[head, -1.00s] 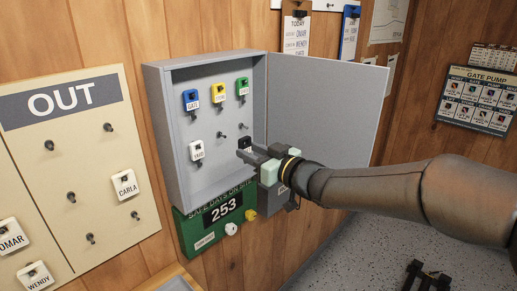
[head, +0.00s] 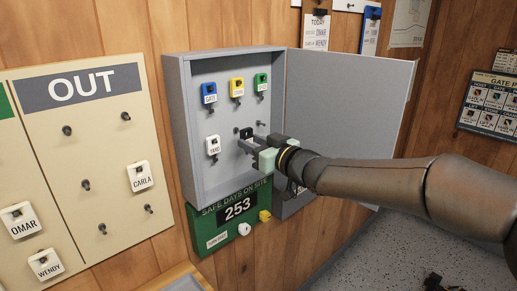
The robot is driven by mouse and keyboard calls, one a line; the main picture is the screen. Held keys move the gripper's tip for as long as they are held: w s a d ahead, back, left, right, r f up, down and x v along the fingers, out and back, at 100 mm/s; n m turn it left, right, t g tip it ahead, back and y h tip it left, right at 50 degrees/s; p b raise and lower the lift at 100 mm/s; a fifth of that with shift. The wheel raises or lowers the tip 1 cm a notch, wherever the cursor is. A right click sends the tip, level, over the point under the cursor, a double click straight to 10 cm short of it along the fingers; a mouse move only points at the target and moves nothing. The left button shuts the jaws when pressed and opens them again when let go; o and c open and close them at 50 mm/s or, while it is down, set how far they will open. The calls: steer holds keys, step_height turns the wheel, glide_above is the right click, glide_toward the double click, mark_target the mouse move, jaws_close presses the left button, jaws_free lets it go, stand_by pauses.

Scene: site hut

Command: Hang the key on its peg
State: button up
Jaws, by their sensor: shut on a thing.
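My gripper (head: 249,147) reaches into the open grey key cabinet (head: 177,110) from the right. It is shut on a key with a black tag (head: 246,132). The tag is upright, in front of the lower row of pegs, between the white YARD key (head: 213,146) and a bare peg (head: 261,124) to the right. The tag overlaps the middle of that row, and I cannot tell whether it touches a peg there.
Blue (head: 209,93), yellow (head: 237,87) and green (head: 262,82) keys hang in the upper row. The cabinet door (head: 350,110) stands open behind my arm. The OUT board (head: 90,170) with name tags is left; a green days sign (head: 230,220) is below.

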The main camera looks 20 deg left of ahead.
mark_target(246, 139)
steer(key=shift+x, duration=1.55)
steer(key=shift+f, duration=0.3)
steer(key=o, duration=0.9)
steer(key=shift+d, duration=0.1)
